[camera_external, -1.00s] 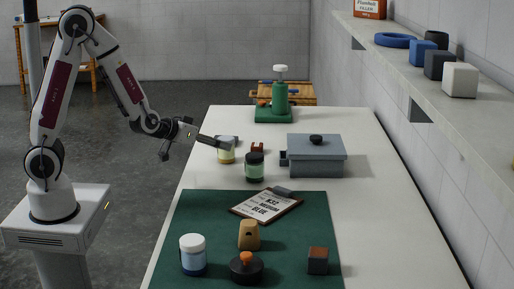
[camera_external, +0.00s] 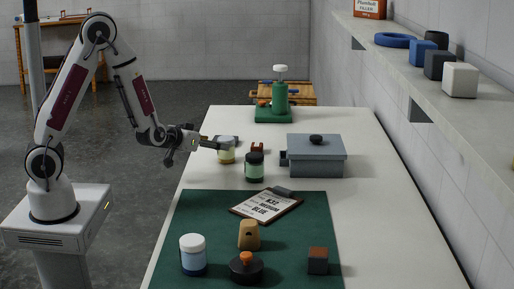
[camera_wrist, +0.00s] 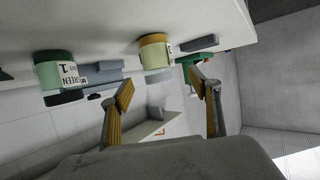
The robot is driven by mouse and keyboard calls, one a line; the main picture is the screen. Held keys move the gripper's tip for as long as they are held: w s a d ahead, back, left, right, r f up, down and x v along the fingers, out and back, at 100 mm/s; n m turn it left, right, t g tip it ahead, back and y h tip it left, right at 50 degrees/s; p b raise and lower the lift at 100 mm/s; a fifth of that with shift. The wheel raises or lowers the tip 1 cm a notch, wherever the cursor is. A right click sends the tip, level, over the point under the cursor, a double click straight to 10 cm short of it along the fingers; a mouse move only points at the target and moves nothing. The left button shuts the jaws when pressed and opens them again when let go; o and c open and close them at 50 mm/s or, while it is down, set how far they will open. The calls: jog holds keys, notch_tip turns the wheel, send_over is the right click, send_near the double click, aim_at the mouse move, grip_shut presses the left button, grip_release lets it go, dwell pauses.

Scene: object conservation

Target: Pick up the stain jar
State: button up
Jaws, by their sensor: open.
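Three jars stand on the white table in the external view. One is blue with a white lid (camera_external: 193,255), one is green with a black lid (camera_external: 254,168), and one is pale yellow (camera_external: 226,154). Which one the task means is not clear. The wrist view is upside down and shows the yellow jar (camera_wrist: 155,58) and the green jar (camera_wrist: 57,72), labelled GREEN. My gripper (camera_external: 211,144) is beside the yellow jar, near the table's left edge. Its fingers (camera_wrist: 161,82) are spread and empty, with the yellow jar ahead between them, apparently not touching.
A grey lidded box (camera_external: 316,160) stands right of the green jar. A clipboard (camera_external: 265,204) reading MEDIUM BLUE lies on the green mat (camera_external: 310,215) with a wooden piece (camera_external: 249,235), a black pot (camera_external: 246,268) and a small block (camera_external: 318,262).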

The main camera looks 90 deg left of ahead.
jog(key=shift+x, duration=0.8)
jog(key=shift+x, duration=2.6)
jog(key=shift+w+d+r, duration=0.1)
jog(key=shift+w+d, duration=0.05)
jog(key=shift+c, duration=0.4)
jog(key=c, duration=1.3)
